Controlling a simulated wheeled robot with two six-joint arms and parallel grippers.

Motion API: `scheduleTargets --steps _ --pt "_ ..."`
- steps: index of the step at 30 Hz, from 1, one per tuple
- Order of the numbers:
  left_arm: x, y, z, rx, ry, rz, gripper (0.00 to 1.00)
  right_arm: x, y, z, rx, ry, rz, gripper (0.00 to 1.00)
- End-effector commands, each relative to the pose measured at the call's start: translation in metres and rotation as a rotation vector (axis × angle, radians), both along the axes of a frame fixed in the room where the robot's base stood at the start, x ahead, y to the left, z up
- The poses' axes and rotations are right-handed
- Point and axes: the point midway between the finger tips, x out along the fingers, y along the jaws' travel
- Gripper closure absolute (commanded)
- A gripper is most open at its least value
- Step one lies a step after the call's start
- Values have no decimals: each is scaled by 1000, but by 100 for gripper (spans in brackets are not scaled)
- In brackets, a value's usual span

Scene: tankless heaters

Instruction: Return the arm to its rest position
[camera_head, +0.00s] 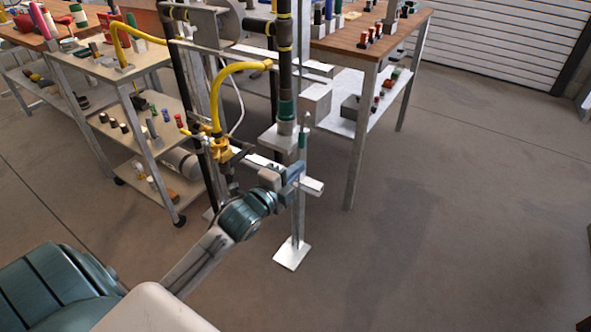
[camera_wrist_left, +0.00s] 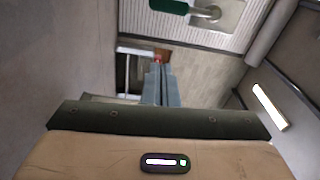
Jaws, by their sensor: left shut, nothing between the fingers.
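My left arm reaches in from the lower left of the head view. My left gripper (camera_head: 297,170) is at the front of the pipework stand, close to its white upright post (camera_head: 299,205). I cannot tell whether it touches the post. In the left wrist view the blue-grey fingers (camera_wrist_left: 160,80) lie together, shut, with nothing seen between them. A dark green part (camera_wrist_left: 170,6) shows beyond them at the top edge of that view. My right gripper is not in view.
Dark pipes with a yellow hose (camera_head: 236,68) rise behind the gripper. A shelved cart (camera_head: 140,82) stands at left, and a wooden-topped workbench (camera_head: 345,45) stands behind right. The concrete floor (camera_head: 440,220) is clear at the right.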

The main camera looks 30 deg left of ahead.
Motion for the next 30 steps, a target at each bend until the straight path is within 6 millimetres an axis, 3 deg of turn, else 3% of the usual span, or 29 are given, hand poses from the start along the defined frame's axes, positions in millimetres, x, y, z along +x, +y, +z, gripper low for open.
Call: scheduleTargets --steps 10,14,17,21,24,30 --pt "0 0 0 -2 1 0 100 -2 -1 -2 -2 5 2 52" --pt "-12 -5 -17 -83 61 10 100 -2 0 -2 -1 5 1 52" --pt "-40 -17 -52 -277 194 45 100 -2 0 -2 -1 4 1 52" --pt "-102 -39 -106 -638 434 161 100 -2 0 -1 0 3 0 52" --pt "-139 -51 -130 -833 559 255 100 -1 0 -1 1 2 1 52" --pt "-199 -69 -159 -1118 728 435 100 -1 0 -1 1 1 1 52"
